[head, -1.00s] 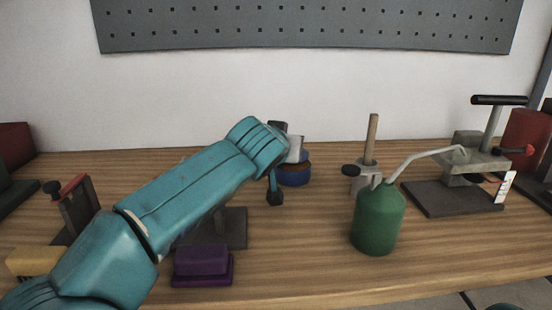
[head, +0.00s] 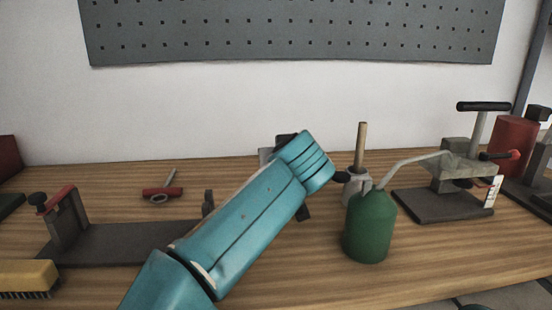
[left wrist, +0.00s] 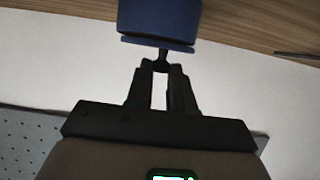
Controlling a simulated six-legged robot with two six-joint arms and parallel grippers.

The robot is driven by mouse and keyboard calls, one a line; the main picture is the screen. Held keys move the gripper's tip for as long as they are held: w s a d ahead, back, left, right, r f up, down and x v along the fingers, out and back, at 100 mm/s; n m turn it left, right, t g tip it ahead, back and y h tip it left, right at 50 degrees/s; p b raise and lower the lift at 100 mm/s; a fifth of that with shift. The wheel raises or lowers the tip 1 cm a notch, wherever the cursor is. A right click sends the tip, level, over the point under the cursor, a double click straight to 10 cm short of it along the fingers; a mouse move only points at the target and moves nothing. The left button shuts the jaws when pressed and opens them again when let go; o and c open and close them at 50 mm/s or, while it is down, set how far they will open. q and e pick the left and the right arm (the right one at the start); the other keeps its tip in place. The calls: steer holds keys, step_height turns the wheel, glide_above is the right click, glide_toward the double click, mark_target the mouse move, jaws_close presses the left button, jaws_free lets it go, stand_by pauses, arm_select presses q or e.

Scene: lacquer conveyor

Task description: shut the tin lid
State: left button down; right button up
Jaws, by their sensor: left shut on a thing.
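The blue tin (left wrist: 160,18) shows at the top of the left wrist view, cut off by the frame edge. A thin darker blue rim, which looks like the lid (left wrist: 158,42), lies along its near side. A small dark knob or tab (left wrist: 160,58) sticks out from it. My left gripper (left wrist: 161,70) is shut on this dark piece. How far the lid is closed cannot be told. In the head view my left arm hides the tin and the fingertips. My right gripper is not in view.
A green oil can (head: 369,228) with a long spout stands right of my left arm. Behind it is a wooden-handled tool (head: 361,148). A press (head: 455,190) stands at right. A dark fixture (head: 130,245), a yellow brush (head: 28,275) and a red-handled tool (head: 162,192) lie left.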

arm_select(q)
steer(key=shift+d+f, duration=0.1)
steer(key=shift+f, duration=0.05)
stand_by(0.3)
steer(key=c, duration=1)
jaws_free()
steer(key=shift+c, duration=0.2)
steer(key=v, duration=0.7)
steer(key=shift+s+b, duration=0.25)
steer(key=shift+b, duration=0.15)
